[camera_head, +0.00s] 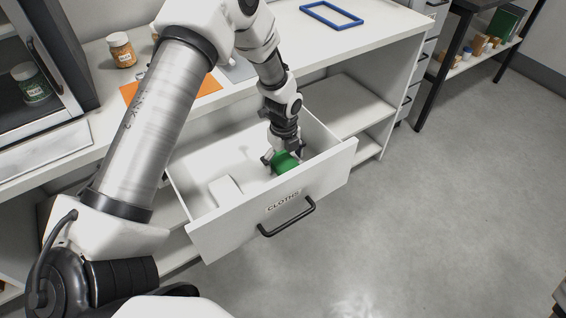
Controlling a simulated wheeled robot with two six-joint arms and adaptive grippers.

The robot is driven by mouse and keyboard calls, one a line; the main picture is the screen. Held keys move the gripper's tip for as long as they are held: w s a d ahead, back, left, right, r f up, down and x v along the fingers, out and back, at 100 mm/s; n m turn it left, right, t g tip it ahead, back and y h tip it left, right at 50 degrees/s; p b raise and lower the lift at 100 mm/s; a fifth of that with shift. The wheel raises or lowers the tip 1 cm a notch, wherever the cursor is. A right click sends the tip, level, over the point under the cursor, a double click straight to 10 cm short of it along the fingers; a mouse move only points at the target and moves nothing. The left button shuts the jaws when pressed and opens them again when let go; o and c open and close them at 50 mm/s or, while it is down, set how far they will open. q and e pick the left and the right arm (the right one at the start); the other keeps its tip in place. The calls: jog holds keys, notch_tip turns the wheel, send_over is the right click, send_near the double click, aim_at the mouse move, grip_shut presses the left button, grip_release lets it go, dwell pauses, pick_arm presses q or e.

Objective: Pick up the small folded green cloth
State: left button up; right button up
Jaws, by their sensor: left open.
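The small green cloth (286,163) lies inside an open white drawer (270,212) whose front is marked CLOTHS. My left gripper (277,160) reaches down into the drawer with its fingers open, right at the cloth. The fingers and wrist hide part of the cloth, and I cannot tell whether they touch it. My right gripper is not in view.
A white block-like item (225,189) lies in the drawer's left part. On the counter are an orange sheet (208,87), a jar (121,50) and a blue frame (331,14). A green jar (31,84) stands in a cabinet at left. The floor at right is clear.

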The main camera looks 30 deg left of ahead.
aim_at(284, 162)
pick_arm(q)
jog(key=shift+s, duration=0.1)
jog(key=c, duration=1.1)
jog(key=shift+r, duration=0.15)
notch_tip(284, 162, up, 10)
jog(key=shift+f+p, duration=0.1)
jog(key=shift+p, duration=0.2)
